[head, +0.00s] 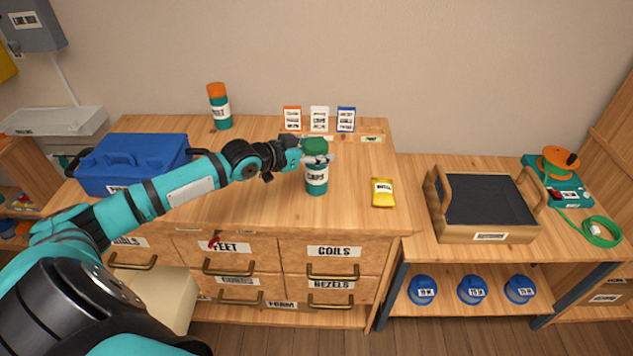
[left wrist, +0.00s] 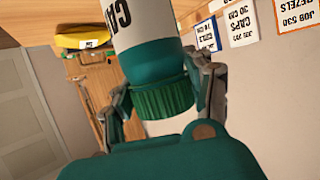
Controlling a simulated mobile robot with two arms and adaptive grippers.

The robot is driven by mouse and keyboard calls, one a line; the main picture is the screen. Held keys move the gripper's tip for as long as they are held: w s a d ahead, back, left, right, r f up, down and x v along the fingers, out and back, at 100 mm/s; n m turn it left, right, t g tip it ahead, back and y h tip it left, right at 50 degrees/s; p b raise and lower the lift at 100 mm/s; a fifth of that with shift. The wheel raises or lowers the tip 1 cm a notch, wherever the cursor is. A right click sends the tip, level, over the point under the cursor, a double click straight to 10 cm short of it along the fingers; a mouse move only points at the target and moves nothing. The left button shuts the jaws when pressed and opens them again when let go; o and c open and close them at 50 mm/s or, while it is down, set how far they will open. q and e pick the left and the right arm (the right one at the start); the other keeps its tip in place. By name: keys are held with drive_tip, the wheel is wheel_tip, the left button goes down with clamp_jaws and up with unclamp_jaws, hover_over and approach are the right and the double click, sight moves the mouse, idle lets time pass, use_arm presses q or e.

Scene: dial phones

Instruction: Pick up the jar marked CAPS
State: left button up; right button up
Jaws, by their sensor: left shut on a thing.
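The jar marked CAPS (head: 316,183) has a teal body, a white label and a green lid. It stands upright on the wooden dresser top in the head view, or very close above it; I cannot tell which. My left gripper (head: 317,160) reaches in from the left and is shut on the jar just below its lid. In the left wrist view the jar (left wrist: 155,62) lies between the two fingers (left wrist: 165,95), its label partly cut off by the frame. My right gripper is not in view.
An orange-lidded jar (head: 219,108) stands at the back. Three job cards (head: 319,119) stand behind the CAPS jar. A yellow packet (head: 382,192) lies to its right, a blue toolbox (head: 134,165) to the left. A wooden tray (head: 485,235) sits on the lower right bench.

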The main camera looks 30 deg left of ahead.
use_arm(q)
drive_tip(key=c, duration=0.4)
drive_tip(key=shift+r, duration=0.1)
clamp_jaws()
drive_tip(key=shift+r, duration=0.15)
